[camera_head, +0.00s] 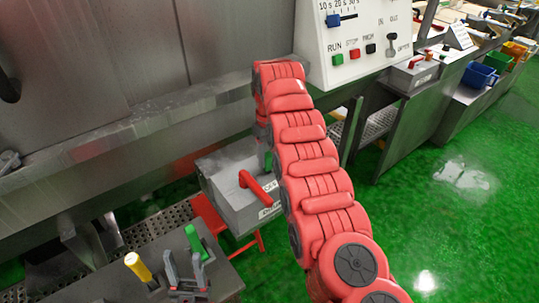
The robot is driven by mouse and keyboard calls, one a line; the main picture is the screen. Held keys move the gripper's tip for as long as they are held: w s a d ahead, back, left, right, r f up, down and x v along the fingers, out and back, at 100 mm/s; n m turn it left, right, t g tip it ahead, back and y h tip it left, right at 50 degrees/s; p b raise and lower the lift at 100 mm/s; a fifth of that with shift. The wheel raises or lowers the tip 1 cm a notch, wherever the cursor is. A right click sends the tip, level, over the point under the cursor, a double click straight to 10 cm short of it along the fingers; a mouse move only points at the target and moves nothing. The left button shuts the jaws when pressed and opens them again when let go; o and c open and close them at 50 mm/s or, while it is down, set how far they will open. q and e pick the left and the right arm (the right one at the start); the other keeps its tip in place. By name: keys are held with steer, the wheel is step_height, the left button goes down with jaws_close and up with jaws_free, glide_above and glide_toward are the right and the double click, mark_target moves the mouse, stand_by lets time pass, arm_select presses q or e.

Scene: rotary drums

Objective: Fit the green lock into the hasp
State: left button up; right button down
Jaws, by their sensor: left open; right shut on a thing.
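My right arm comes in from the lower right, arches up and bends down at the grey box (228,200). Its gripper (266,148) is mostly hidden behind the red arm links. It is shut on a small green piece, which looks like the green lock (268,162), at the box's upper right. A red handle (258,187) sits on the box's front. I cannot make out the hasp or whether the lock touches it.
A small table (222,284) at the bottom holds a yellow-handled tool (138,267), a green-handled piece (195,242) and grey pronged pieces (185,275). A white control panel (355,45) stands above. Blue bins (479,75) are far right.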

steer(key=shift+f+b, duration=0.7)
steer(key=shift+f, duration=0.3)
steer(key=shift+c, duration=0.8)
jaws_free()
steer(key=shift+r, duration=0.15)
steer(key=shift+d+r+b, duration=0.1)
steer(key=shift+r+b, duration=0.2)
steer(key=shift+r, duration=1.05)
step_height(320, 180, up, 14)
steer(key=p, duration=1.4)
steer(key=shift+r, duration=0.25)
